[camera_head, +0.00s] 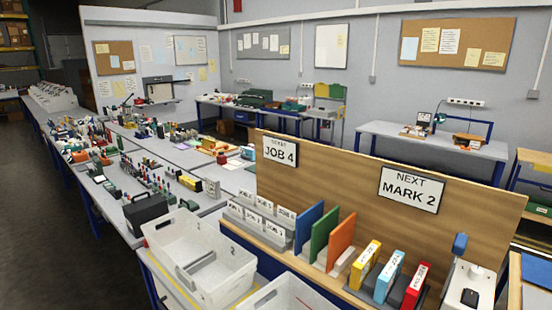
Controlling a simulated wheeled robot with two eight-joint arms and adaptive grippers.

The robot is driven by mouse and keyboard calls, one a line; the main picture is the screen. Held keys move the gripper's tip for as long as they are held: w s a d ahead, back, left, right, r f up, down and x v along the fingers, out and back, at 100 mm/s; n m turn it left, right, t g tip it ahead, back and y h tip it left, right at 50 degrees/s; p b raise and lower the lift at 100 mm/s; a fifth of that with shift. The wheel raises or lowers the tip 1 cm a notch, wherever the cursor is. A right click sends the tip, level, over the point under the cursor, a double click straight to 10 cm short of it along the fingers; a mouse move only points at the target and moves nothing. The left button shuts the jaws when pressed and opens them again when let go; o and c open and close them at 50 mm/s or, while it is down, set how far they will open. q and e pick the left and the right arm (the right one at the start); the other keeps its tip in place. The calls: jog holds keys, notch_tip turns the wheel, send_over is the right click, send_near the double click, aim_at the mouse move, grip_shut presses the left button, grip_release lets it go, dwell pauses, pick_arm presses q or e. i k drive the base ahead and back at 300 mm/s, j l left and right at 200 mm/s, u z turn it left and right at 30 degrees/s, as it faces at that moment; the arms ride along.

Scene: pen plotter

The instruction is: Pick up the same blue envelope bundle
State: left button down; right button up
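A blue block with a white marked front face (390,277) stands upright between a yellow one (365,263) and a red one (415,287) at the front right. It looks like the blue envelope bundle, though its marking is too small to read. The three stand in a dark holder on a wooden ledge. Neither of my grippers is in view, and nothing is seen touching the blue block.
A wooden board with signs "JOB 4" (280,151) and "MARK 2" (410,190) rises behind the ledge. Blue (309,227), green (325,233) and orange (341,240) panels stand left of the blocks. White bins (222,262) are at front left. A white device (466,285) stands right.

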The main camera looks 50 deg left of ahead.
aim_at(388, 278)
jog(key=k+u, duration=0.15)
jog(key=u, duration=0.2)
jog(key=k+u, duration=0.15)
jog(key=u, duration=0.2)
jog(key=k+j+u, duration=0.15)
jog(key=u, duration=0.25)
jog(key=l+u, duration=0.8)
jog(key=k+l, duration=0.05)
jog(key=l, duration=0.05)
